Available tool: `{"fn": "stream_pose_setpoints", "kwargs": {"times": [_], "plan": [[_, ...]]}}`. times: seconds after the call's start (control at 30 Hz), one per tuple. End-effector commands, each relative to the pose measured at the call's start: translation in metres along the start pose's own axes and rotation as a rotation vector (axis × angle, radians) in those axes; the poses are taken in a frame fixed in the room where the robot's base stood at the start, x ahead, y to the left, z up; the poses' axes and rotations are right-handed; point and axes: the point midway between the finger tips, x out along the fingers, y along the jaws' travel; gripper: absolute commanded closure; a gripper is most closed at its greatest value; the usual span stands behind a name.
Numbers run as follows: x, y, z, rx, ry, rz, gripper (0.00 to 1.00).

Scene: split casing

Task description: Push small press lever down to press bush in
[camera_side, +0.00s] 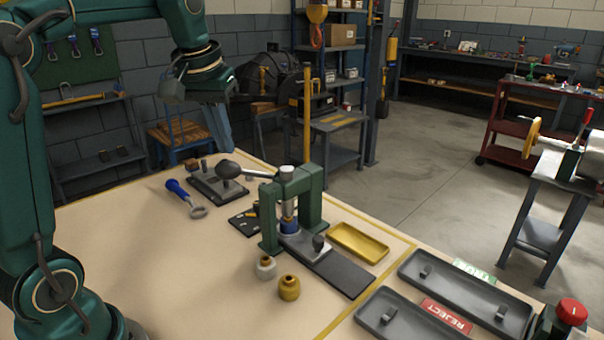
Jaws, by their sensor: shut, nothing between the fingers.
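The small green press (313,197) stands on the bench with its silver ram (289,208) over a blue part (290,226). I cannot make out the bush itself under the ram. The press lever (262,174) sticks out to the left, close to level, and ends in a dark round knob (229,170). My gripper (222,146) is shut and empty, pointing down, a little above the knob in the picture. I see a gap between fingertips and knob, but cannot judge the depth.
A yellow tray (358,242) and grey trays (405,318) are to the right.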

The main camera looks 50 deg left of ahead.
Motion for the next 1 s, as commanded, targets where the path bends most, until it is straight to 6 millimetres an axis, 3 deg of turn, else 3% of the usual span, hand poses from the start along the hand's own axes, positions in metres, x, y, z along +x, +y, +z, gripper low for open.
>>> {"fn": "stream_pose_setpoints", "kwargs": {"times": [1.0], "plan": [[0.021,0.0,0.005,0.0,-0.001,0.0,1.0]]}}
